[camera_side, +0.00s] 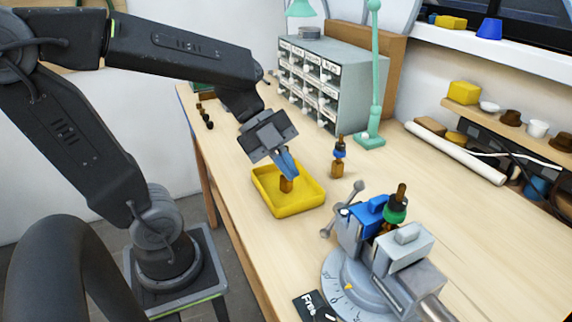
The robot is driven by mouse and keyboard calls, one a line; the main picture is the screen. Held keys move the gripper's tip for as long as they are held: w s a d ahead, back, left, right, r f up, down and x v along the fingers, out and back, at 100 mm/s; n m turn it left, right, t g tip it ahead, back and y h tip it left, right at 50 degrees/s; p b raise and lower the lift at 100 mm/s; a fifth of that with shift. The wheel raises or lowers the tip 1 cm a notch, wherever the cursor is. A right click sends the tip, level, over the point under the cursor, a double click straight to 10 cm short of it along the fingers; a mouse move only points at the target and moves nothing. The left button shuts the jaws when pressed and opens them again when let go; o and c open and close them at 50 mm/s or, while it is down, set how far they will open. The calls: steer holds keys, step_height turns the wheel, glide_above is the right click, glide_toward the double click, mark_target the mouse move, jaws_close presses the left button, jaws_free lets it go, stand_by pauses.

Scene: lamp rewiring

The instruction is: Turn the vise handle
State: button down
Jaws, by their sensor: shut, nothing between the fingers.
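The vise (405,262) stands at the front right of the bench on a round grey base, with a blue jaw and a grey jaw. Its handle (341,210) is a thin grey bar with ball ends, slanting on the vise's left side. A brown part with a green ring (396,212) stands upright between the jaws. My gripper (290,170) is shut and empty, pointing down over the yellow tray (290,207), to the upper left of the handle and apart from it. A small brown piece (286,185) shows just below the fingertips; I cannot tell whether they touch it.
A brown part with a blue ring (338,157) stands behind the vise. A grey drawer cabinet (345,90) and a green lamp stand (370,138) are at the back. A dark card (312,305) lies by the vise base. The bench right of the vise is mostly clear.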

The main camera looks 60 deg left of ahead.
steer(key=g+y, duration=0.2)
steer(key=y, duration=0.1)
glide_toward(319, 238)
steer(key=s+d, duration=0.2)
steer(key=shift+s+d+n, duration=0.3)
steer(key=shift+w+d+f, duration=0.15)
steer(key=shift+w+f, duration=0.35)
steer(key=shift+f, duration=0.1)
steer(key=shift+w+d+f, duration=0.2)
steer(key=shift+w+f, duration=0.3)
steer(key=shift+f, duration=0.1)
steer(key=shift+w+d+f, duration=0.15)
steer(key=shift+w+f, duration=0.35)
steer(key=shift+w, duration=0.05)
steer(key=shift+w+f, duration=0.15)
steer(key=shift+f, duration=0.35)
steer(key=shift+w+f, duration=0.15)
steer(key=shift+f, duration=0.05)
steer(key=shift+w+f+t, duration=0.2)
steer(key=shift+t, duration=0.5)
steer(key=shift+w+f+t, duration=0.2)
steer(key=shift+f+t, duration=0.05)
steer(key=shift+t, duration=0.45)
